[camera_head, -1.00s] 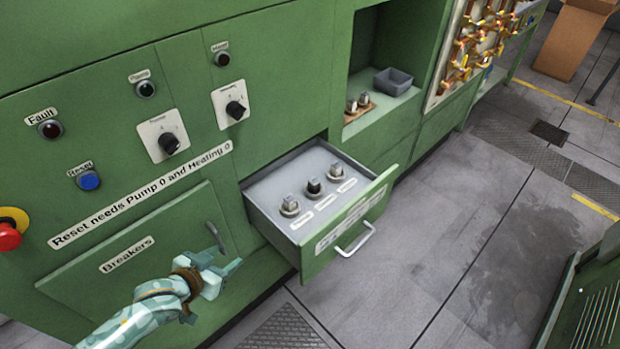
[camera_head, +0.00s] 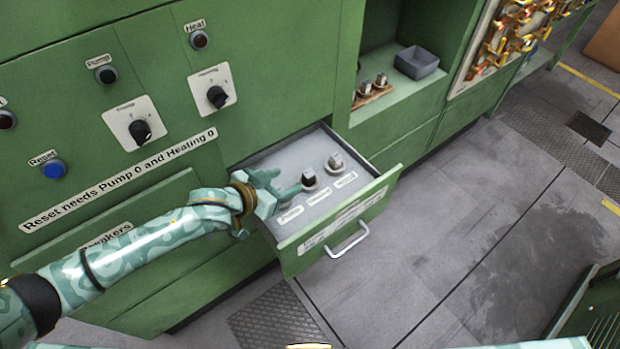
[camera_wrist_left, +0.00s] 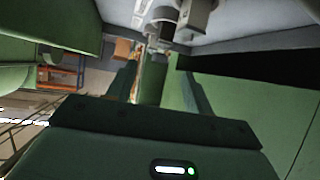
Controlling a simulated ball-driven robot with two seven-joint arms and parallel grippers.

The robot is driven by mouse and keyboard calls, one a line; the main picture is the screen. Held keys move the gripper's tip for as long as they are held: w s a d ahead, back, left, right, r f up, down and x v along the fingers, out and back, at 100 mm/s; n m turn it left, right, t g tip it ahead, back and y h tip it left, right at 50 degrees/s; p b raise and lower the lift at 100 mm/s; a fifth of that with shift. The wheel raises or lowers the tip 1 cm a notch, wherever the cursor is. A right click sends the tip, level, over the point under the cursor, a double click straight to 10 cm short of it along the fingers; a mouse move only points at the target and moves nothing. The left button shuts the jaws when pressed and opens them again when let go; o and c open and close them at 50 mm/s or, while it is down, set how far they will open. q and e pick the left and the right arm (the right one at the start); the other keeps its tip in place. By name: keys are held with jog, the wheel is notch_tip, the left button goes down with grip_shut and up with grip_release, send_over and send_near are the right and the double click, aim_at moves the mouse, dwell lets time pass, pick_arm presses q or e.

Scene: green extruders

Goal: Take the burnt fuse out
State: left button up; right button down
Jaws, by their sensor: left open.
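The burnt fuse, the one with a dark top (camera_head: 308,177), stands upright in the middle socket of the open drawer (camera_head: 338,207). A fuse with a pale metal top (camera_head: 336,161) stands to its right. The left socket is hidden behind my left gripper (camera_head: 285,182). That gripper is open over the left part of the drawer, its fingers pointing right toward the dark fuse. I cannot tell whether they touch it. The left wrist view shows two grey fuse-like parts close by at the top (camera_wrist_left: 160,27); which ones they are is unclear. My right gripper is out of view.
The drawer's front has a metal handle (camera_head: 349,241). An alcove to the right holds several spare fuses on a brown block (camera_head: 371,92) and an empty grey bin (camera_head: 416,62). The panel on the left carries two rotary switches (camera_head: 140,131) and a blue Reset button (camera_head: 54,169).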

aim_at(306, 173)
pick_arm(q)
jog(key=x, duration=0.3)
jog(key=shift+f+b, duration=0.15)
jog(key=shift+b, duration=0.2)
jog(key=shift+w+d, duration=0.2)
jog(key=shift+w, duration=0.05)
jog(key=x, duration=0.1)
jog(key=b+x, duration=0.1)
jog(key=x, duration=0.1)
jog(key=b+x, duration=0.1)
jog(key=shift+w+a+f, duration=0.15)
jog(key=shift+w+f, duration=0.05)
jog(key=shift+f, duration=0.35)
jog(key=shift+w+d+f, duration=0.1)
jog(key=shift+w+d, duration=0.1)
jog(key=shift+c, duration=1)
grip_shut()
